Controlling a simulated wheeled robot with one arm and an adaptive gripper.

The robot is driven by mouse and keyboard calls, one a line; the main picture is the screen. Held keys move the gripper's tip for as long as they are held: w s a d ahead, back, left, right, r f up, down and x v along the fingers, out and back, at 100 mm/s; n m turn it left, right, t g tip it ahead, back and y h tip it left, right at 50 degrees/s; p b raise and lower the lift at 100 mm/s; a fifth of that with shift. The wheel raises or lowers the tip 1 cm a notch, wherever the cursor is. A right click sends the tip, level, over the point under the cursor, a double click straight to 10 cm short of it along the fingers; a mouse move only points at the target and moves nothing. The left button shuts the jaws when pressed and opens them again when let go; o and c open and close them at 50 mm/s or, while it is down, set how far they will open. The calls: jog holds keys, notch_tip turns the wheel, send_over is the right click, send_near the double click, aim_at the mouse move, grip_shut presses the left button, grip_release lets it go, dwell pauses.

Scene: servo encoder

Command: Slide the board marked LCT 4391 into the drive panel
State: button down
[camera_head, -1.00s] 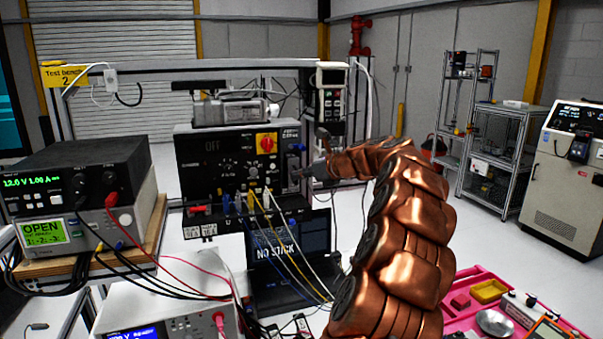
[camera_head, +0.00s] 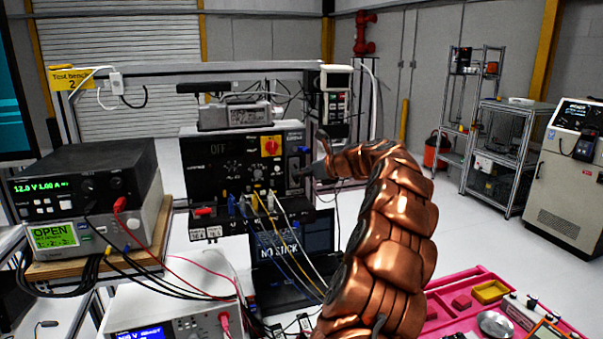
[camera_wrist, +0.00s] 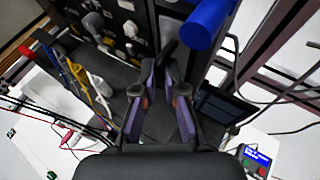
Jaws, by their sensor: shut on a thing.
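The drive panel (camera_head: 215,172) is the black box on the bench in the head view, with a red-and-yellow switch at its upper right. My gripper (camera_head: 308,170) is at the panel's right edge, at the narrow upright section with the blue-grey fittings. In the wrist view my gripper's two fingers (camera_wrist: 160,78) reach toward the panel face. They are shut on a thin dark part, taken as the board (camera_wrist: 165,62), mostly hidden between them. Its marking cannot be read, and how deep it sits in the panel cannot be told.
Coloured leads (camera_head: 268,215) hang from the panel's front, left of my gripper. A laptop (camera_head: 290,245) stands below. A blue cylinder (camera_wrist: 209,28) is close to the fingers' right in the wrist view. A pink tray (camera_head: 445,318) lies at lower right.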

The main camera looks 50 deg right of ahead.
dwell(0.4)
jog(key=c, duration=1.2)
grip_release()
jog(key=v, duration=1.2)
jog(key=shift+w+r, duration=0.1)
